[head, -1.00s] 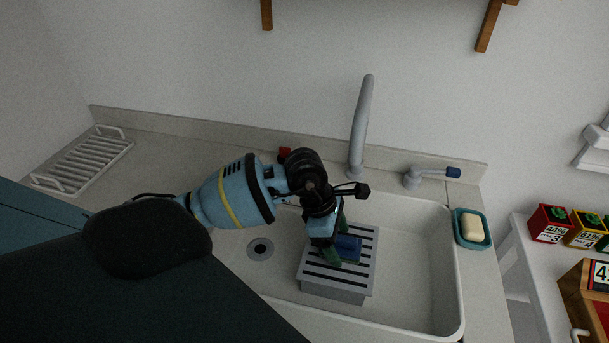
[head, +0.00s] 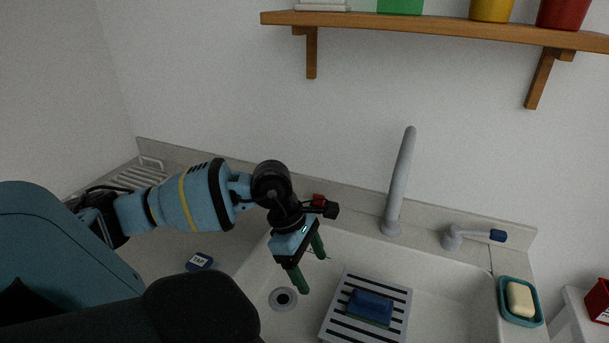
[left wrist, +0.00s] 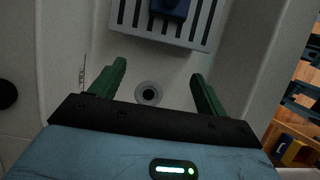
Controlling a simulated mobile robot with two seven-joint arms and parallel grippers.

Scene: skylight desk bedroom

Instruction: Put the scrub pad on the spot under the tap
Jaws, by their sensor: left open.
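The scrub pad (head: 370,307), blue on top with a green underside, lies on the grey slatted rack (head: 399,328) inside the sink. The left wrist view shows part of the pad (left wrist: 169,8) on the rack (left wrist: 197,40) at its top edge. The tap (head: 400,185) stands behind the sink, its spout rising above and behind the rack. My left gripper (head: 312,272) has its green fingers apart and empty, left of the rack and clear of the pad. In the left wrist view the open fingers (left wrist: 158,72) frame the drain. My right gripper is not in view.
The drain (head: 283,298) is left of the rack. A blue TAP tag (head: 199,262) lies on the left counter. A tap lever (head: 470,236) and a soap dish (head: 505,312) with soap (head: 520,298) are at right. A wooden shelf (head: 430,28) hangs above.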

